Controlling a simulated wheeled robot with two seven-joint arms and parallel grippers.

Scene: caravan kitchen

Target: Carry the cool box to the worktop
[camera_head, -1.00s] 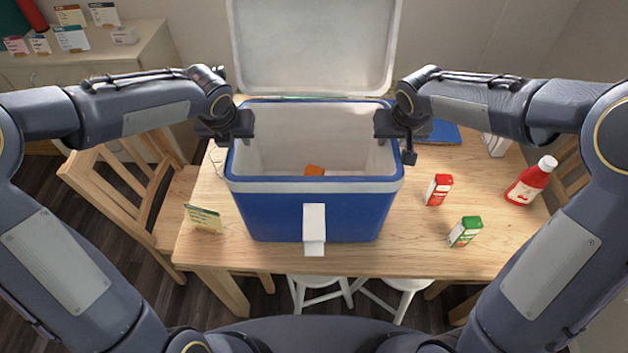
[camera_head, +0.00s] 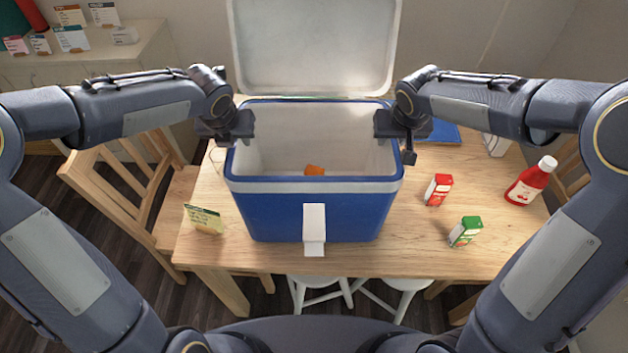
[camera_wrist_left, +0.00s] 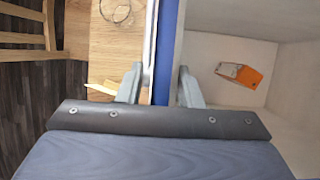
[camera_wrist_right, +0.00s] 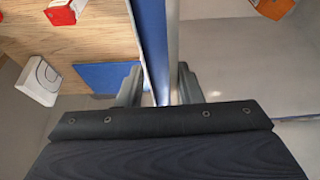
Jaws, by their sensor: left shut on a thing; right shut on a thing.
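The blue cool box (camera_head: 305,212) with a white rim stands upright on the wooden table, its white lid (camera_head: 312,45) open and tilted back. A small orange item (camera_head: 315,170) lies inside; it also shows in the left wrist view (camera_wrist_left: 241,75). My left gripper (camera_head: 238,138) is shut on the left side wall, one finger outside and one inside, as the left wrist view shows. My right gripper (camera_head: 390,138) is shut on the right side wall in the same way. A white latch (camera_head: 314,228) hangs at the front. The fingertips are partly hidden in the head view.
The table (camera_head: 445,262) holds a red carton (camera_head: 437,190), a green carton (camera_head: 465,232), a red bottle (camera_head: 531,181), a note card (camera_head: 203,220) and a blue flat item (camera_head: 443,131). A wooden chair (camera_head: 120,190) stands left; a counter (camera_head: 90,60) with cards stands back left.

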